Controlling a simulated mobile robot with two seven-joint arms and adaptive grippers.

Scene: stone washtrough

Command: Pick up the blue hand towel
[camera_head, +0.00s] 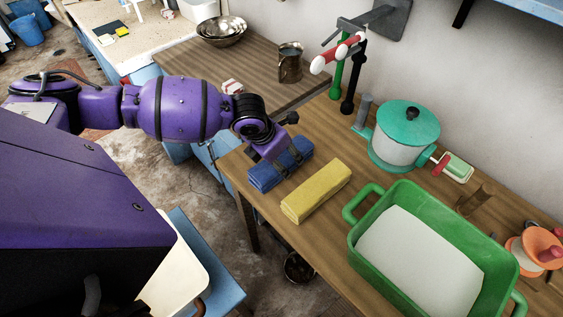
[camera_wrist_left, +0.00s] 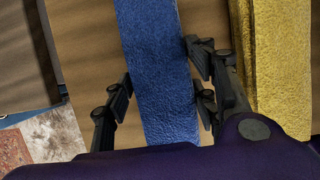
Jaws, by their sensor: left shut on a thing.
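The blue hand towel (camera_head: 263,179) is a folded block near the left front edge of the wooden table, beside a yellow towel (camera_head: 316,191). My left gripper (camera_head: 284,168) comes down over the blue towel from above. In the left wrist view, its fingers (camera_wrist_left: 160,88) close on both long sides of the blue towel (camera_wrist_left: 158,45). The gripper covers part of the towel in the head view. I cannot tell whether the towel touches the table. My right gripper is not in view.
The yellow towel (camera_wrist_left: 268,60) lies close to the right finger. A green basin (camera_head: 352,240) stands at the right front, and a teal-lidded pot (camera_head: 408,125) behind it. A metal mug (camera_head: 290,66) and stacked bowls (camera_head: 221,32) stand at the back.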

